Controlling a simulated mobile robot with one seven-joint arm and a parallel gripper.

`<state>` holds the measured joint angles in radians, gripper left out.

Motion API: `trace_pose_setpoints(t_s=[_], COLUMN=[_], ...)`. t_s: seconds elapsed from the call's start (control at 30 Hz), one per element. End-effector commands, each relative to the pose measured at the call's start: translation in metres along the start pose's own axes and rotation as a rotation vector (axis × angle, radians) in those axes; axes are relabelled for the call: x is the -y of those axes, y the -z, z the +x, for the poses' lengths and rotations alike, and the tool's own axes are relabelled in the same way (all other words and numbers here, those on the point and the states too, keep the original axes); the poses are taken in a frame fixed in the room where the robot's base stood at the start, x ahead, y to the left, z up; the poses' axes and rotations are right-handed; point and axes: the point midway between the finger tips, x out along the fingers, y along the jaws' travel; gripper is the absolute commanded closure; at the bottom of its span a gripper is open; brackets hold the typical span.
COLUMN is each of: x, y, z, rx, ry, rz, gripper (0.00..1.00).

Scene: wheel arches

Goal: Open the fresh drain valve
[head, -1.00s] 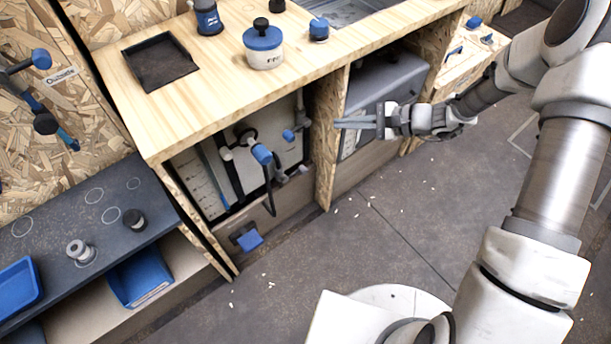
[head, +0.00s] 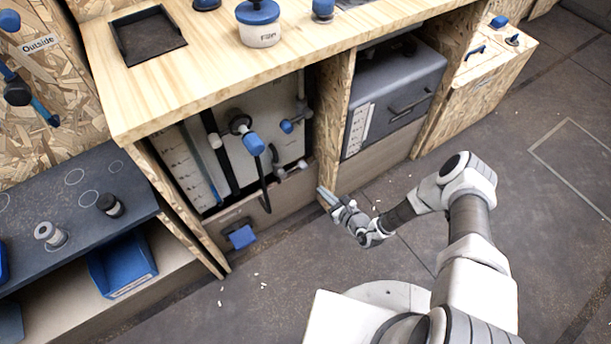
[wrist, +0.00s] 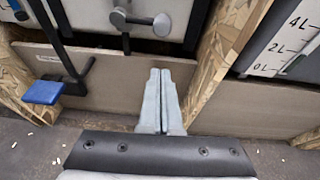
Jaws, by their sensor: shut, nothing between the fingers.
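A blue paddle handle (head: 240,236) sits low on the panel under the open cabinet bay. It also shows at the left of the wrist view (wrist: 42,92), beside a small label too small to read. I cannot tell for certain that it is the fresh drain valve. A blue-ended lever (head: 253,143) and a small blue knob (head: 287,126) sit higher, in front of the white tank (head: 240,110). My gripper (head: 322,192) is shut and empty, near the foot of the wooden divider, right of the paddle and apart from it. Its fingertips show in the wrist view (wrist: 160,74).
A black pipe (head: 264,185) hangs between the paddle and my gripper. The wooden divider (head: 334,125) stands beside my fingers, with a grey tank (head: 393,90) to its right. The worktop (head: 200,80) overhangs the bay. Floor in front is mostly clear, with small white scraps.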

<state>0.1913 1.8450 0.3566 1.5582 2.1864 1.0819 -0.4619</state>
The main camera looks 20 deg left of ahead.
Motion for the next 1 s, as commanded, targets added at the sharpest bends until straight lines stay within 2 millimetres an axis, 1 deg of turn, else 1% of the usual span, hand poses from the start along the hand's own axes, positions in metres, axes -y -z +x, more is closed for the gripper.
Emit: trace_pose_setpoints(t_s=[0.03,0.1,0.17,0.27,0.37,0.7,0.73,0.8,1.0], x=[-0.003,-0.004,-0.004,-0.005,-0.004,-0.003,-0.001,-0.001,-0.001], y=[0.01,0.015,0.017,0.018,0.02,0.022,0.011,0.0,-0.016], z=[0.0,0.001,0.004,0.014,0.031,0.106,0.101,0.096,0.089], rx=[-0.008,-0.014,-0.016,-0.016,-0.015,-0.014,-0.014,-0.014,-0.014], ry=[0.012,0.023,0.026,0.024,0.023,0.023,0.023,0.023,0.023], rz=[0.016,0.026,0.03,0.028,0.026,0.026,0.028,0.028,0.028], gripper=[1.0,1.0,1.0,1.0,1.0,1.0,1.0,1.0,1.0])
